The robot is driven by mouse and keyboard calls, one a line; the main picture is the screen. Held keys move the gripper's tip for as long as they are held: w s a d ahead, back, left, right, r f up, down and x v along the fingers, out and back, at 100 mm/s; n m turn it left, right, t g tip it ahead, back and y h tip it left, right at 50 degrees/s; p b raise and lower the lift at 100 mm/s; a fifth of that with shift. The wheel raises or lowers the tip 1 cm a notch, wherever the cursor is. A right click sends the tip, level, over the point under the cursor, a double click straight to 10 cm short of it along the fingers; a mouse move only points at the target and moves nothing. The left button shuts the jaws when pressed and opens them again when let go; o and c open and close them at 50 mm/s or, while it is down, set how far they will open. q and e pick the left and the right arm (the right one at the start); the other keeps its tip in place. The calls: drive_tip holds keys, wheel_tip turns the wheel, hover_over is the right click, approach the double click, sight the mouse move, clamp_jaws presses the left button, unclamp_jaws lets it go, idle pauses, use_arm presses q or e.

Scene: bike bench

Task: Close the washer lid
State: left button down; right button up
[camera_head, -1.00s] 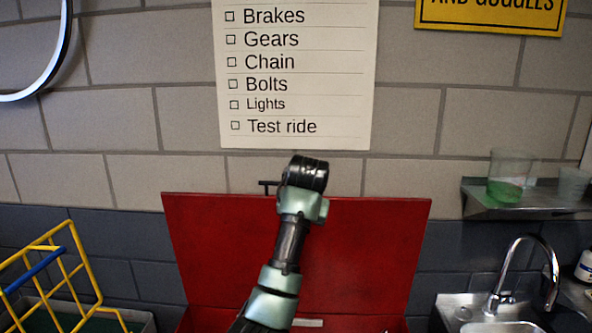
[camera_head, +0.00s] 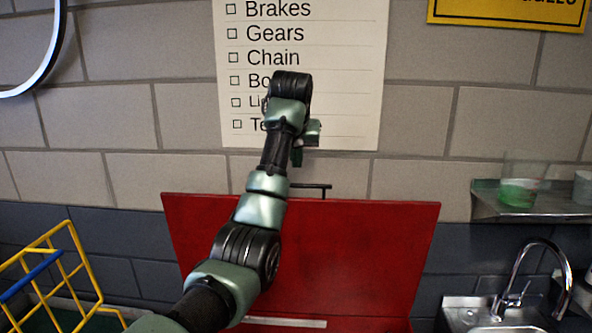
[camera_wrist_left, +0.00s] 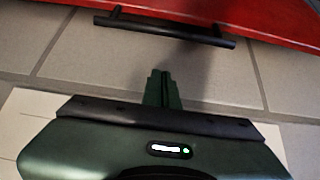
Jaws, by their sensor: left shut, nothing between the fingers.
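The red washer lid (camera_head: 370,250) stands open and upright in front of the wall in the head view. Its black bar handle (camera_head: 325,187) sticks up at the top edge, partly hidden by my arm. In the wrist view the red lid (camera_wrist_left: 285,20) is along the top, with the handle (camera_wrist_left: 165,27) below its edge. My left gripper (camera_head: 297,157) is above the lid's top edge, in front of the wall checklist. In the wrist view its fingers (camera_wrist_left: 162,75) are shut, empty and apart from the handle. The right gripper is not in view.
A sink with a curved tap (camera_head: 530,245) stands right of the washer. A metal shelf (camera_head: 530,205) above it holds a cup with green liquid (camera_head: 518,192). A yellow wire rack (camera_head: 85,265) is at left. A paper checklist (camera_head: 350,90) hangs on the wall.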

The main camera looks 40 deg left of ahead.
sight(296, 198)
use_arm(q)
drive_tip(key=f+p, duration=0.1)
drive_tip(key=s+f, duration=0.1)
drive_tip(key=d+f+p, duration=0.1)
drive_tip(key=shift+s+f+p, duration=0.25)
drive_tip(key=shift+s+p, duration=0.1)
drive_tip(key=shift+w+f, duration=0.1)
drive_tip(key=shift+f, duration=0.1)
